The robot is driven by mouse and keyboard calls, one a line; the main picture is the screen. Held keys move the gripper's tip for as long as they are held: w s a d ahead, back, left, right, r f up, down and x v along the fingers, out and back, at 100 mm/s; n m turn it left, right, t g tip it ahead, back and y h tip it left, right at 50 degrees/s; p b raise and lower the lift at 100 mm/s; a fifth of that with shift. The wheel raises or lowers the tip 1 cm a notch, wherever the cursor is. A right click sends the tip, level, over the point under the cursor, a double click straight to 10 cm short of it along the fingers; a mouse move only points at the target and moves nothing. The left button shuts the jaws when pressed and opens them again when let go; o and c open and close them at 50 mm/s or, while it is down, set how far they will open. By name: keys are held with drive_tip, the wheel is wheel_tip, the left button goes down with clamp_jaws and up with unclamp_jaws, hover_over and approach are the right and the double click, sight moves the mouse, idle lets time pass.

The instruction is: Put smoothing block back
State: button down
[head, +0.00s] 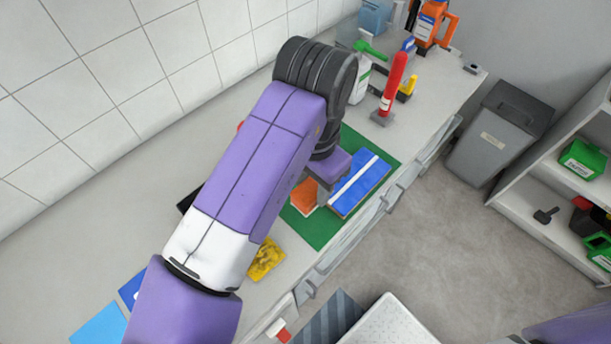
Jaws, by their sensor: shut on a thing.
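My gripper (322,190) is at the end of my purple arm, low over the green mat (318,232) on the counter. It is shut on an orange-brown block (304,197), which seems to be the smoothing block. My arm and gripper hide part of the block, and I cannot tell whether it touches the mat. A blue piece with a white stripe (361,186) lies on the mat, just right of my gripper.
A yellow sponge-like piece (266,259) lies on the counter near my arm. A red upright tool (394,85), a spray bottle (361,86) and an orange bottle (430,24) stand further back. A grey bin (497,134) and white shelves (545,228) are at right.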

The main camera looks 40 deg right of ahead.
drive_tip(key=shift+f, duration=0.1)
idle(0.3)
drive_tip(key=shift+f+b, duration=5.4)
drive_tip(key=shift+f, duration=1.3)
drive_tip(key=shift+f, duration=0.2)
drive_tip(key=c, duration=0.7)
unclamp_jaws()
drive_tip(key=shift+c, duration=0.2)
drive_tip(key=shift+r, duration=0.1)
wheel_tip(320, 180, up, 8)
drive_tip(key=shift+f, duration=0.2)
